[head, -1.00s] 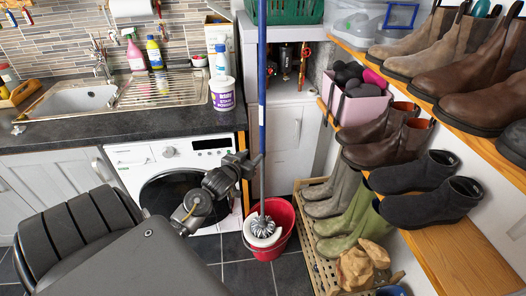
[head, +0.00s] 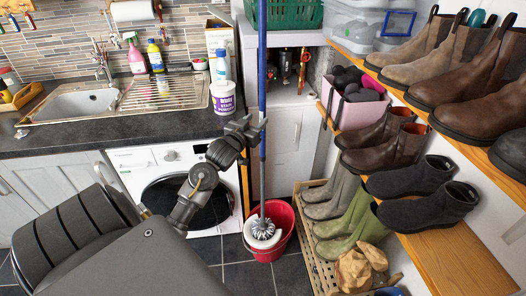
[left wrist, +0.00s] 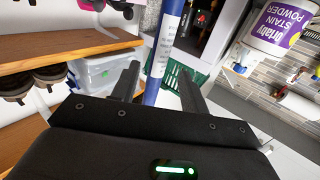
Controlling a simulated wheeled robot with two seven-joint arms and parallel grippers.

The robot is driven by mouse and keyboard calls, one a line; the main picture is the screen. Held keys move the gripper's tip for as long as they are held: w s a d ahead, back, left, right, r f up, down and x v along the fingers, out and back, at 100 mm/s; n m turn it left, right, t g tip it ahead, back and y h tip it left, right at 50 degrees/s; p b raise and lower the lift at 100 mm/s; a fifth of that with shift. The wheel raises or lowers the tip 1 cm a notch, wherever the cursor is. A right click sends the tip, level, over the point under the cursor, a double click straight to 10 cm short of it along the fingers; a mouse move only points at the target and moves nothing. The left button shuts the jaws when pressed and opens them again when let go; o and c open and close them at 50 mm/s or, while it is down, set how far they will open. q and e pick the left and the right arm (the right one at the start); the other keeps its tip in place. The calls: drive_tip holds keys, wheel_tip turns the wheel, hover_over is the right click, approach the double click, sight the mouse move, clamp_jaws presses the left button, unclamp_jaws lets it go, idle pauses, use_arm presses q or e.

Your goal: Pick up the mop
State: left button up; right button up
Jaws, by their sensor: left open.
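The mop has a long blue handle (head: 262,75) with a silver lower part. It stands upright in the red bucket (head: 284,245), with its grey-white head in the bucket's mouth. My left gripper (head: 257,130) is at the blue handle, above the bucket and in front of the washing machine. In the left wrist view the blue handle (left wrist: 168,45) passes between the two open fingers, with gaps beside it. The fingers are not closed on it. My right gripper is in neither view.
The counter with sink (head: 90,128) and a stain powder tub (head: 223,97) is left of the handle. The washing machine (head: 140,160) stands below it. Wooden shelves of boots (head: 460,255) and a slatted rack (head: 312,235) with wellies are on the right. A green crate (head: 290,14) is behind the handle.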

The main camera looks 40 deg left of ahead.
sight(261, 115)
use_arm(q)
drive_tip(key=shift+w, duration=0.1)
drive_tip(key=p+x, duration=0.2)
drive_tip(key=x, duration=0.2)
drive_tip(key=shift+w+r, duration=0.1)
drive_tip(key=shift+w, duration=0.4)
drive_tip(key=shift+s, duration=0.1)
drive_tip(key=shift+c, duration=0.4)
clamp_jaws()
